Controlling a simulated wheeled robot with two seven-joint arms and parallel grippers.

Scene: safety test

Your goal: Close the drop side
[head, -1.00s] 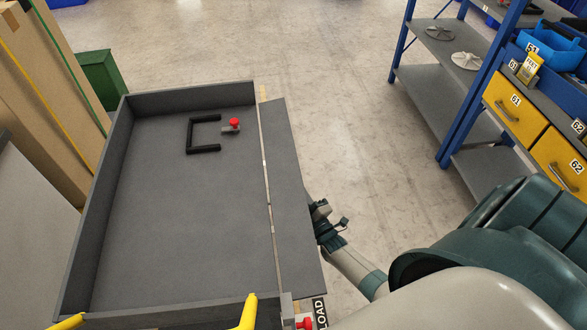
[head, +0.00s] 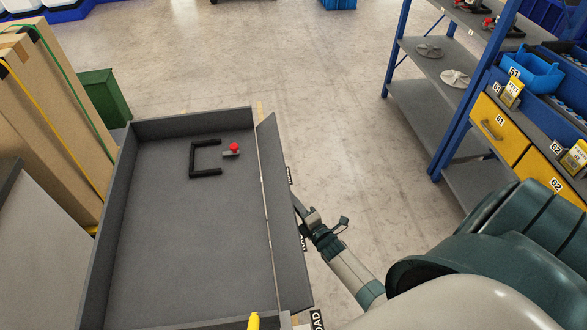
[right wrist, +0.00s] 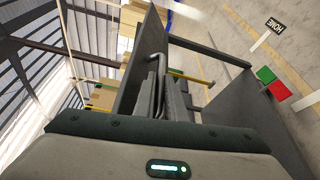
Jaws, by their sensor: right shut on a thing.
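The drop side (head: 283,215) is a long grey panel along the right edge of the grey cart bed (head: 190,250). It is tilted outward, partly raised, with a gap of light edge showing along its hinge line. My right gripper (head: 307,218) is at the panel's outer face, about midway along it. In the right wrist view, the gripper (right wrist: 166,98) is shut on a curved grey handle (right wrist: 156,62) on the panel (right wrist: 147,45); the fingers partly hide the grip. My left gripper is not in view.
A black U-shaped frame (head: 193,160) and a small red-knobbed piece (head: 234,148) lie in the bed. Tall cartons (head: 50,110) and a green bin (head: 104,98) stand left. A blue-framed shelf (head: 440,115) stands right. The floor beyond the cart is clear.

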